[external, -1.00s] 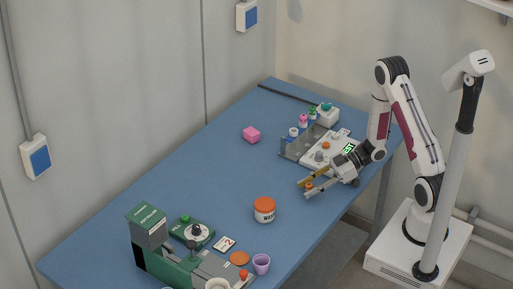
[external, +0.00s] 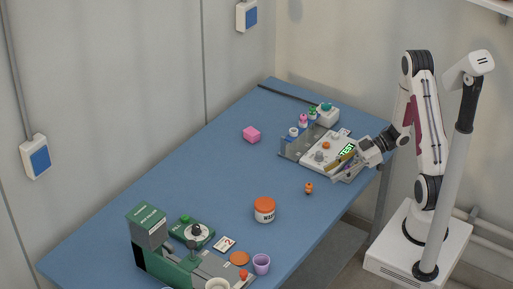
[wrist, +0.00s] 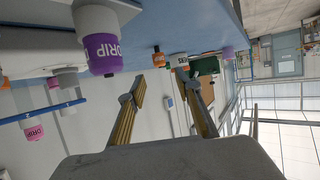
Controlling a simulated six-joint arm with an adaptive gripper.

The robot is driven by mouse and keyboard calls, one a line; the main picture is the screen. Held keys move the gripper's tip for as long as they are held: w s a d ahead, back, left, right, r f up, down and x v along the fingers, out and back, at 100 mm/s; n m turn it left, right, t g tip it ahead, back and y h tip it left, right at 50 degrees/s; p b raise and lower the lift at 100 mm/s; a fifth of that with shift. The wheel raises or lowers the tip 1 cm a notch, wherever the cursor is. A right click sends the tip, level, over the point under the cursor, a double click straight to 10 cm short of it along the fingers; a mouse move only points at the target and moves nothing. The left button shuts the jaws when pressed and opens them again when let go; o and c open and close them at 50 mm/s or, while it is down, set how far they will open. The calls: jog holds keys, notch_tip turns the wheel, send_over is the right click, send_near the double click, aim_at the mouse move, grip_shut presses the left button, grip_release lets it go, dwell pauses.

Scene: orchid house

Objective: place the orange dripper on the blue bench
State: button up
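The orange dripper (external: 308,188) stands on bare surface of the blue bench (external: 190,170), near its right-hand edge. It is small and orange with a darker part. My gripper (external: 347,169) is apart from it, up and to the right, over the white device with the green display. In the wrist view, my gripper (wrist: 165,92) has its two fingers spread with nothing between them. A small orange and dark piece beyond the fingers, which looks like the orange dripper (wrist: 158,58), rests on the bench there.
The white device (external: 329,150) and a rack with drippers (external: 300,140) stand close to my gripper. A purple-banded dripper (wrist: 103,45) looms large in the wrist view. The bench's middle is clear.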

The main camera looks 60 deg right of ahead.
jog(key=shift+v, duration=0.85)
jog(key=shift+w+d+r+h, duration=0.1)
jog(key=shift+w+d+h, duration=0.1)
jog(key=shift+w+h, duration=0.25)
jog(key=w+d+h, duration=0.1)
jog(key=w+d+r+h, duration=0.1)
jog(key=w, duration=0.1)
jog(key=w+d+h, duration=0.1)
jog(key=shift+w+r+t, duration=0.3)
jog(key=w+d+r+m+t+h, duration=0.1)
jog(key=d+r+m+h, duration=0.2)
jog(key=r+h, duration=0.3)
jog(key=w+d+r+m+h, duration=0.1)
jog(key=d+r+m+h, duration=0.25)
jog(key=r, duration=0.55)
jog(key=s+a+r+m+g+y, duration=0.1)
jog(key=s+a+r+m+g, duration=0.1)
jog(key=s+a, duration=0.7)
jog(key=s+a+r+m+g+y, duration=0.1)
jog(key=s+a+r+m+g, duration=0.1)
jog(key=s+a, duration=0.7)
jog(key=s, duration=0.5)
jog(key=shift+s, duration=0.35)
